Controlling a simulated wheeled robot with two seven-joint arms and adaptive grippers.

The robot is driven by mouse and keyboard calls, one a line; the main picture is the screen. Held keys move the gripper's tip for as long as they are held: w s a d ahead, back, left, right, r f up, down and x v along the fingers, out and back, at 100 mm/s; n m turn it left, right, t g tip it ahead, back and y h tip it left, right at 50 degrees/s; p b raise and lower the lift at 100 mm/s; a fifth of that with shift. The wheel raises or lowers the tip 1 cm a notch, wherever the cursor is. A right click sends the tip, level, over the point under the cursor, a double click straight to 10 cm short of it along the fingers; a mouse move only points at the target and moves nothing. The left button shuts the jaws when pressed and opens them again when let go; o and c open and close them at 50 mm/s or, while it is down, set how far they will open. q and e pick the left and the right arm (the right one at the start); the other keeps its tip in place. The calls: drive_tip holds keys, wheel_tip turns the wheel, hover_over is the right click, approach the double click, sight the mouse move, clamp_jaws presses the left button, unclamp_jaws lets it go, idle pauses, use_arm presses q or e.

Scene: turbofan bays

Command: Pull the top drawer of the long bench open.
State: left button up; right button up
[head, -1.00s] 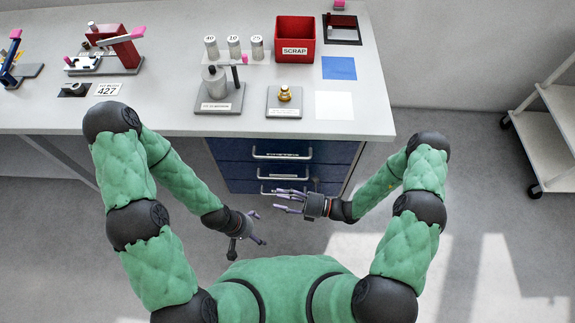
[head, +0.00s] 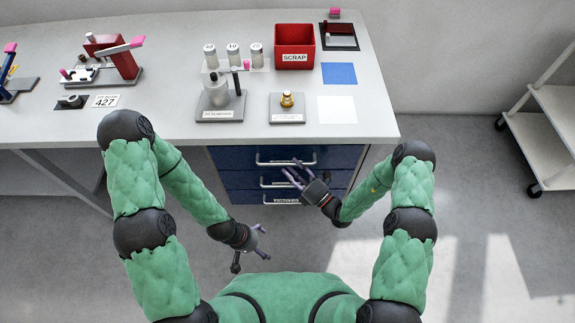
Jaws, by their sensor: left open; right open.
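The long bench (head: 160,119) has a blue drawer unit under its right part. Its top drawer (head: 230,158) is the uppermost blue front, with a silver bar handle (head: 270,161); it looks shut. My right gripper (head: 293,173) is open in front of the drawers. Its fingers point up and left and overlap the right part of the top handle in the picture; I cannot tell whether they touch it. My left gripper (head: 250,254) is open and empty, low over the floor, left of and below the drawer unit.
More drawers with bar handles (head: 275,183) lie below the top one. The bench top carries a red scrap bin (head: 295,47), a brass part on a plate (head: 287,101), a grey fixture (head: 219,98) and labelled canisters (head: 233,55). A white cart (head: 550,130) stands at the right. The floor before the drawers is open.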

drive_tip(key=shift+x, duration=1.4)
clamp_jaws()
drive_tip(key=shift+s+d+f, duration=0.1)
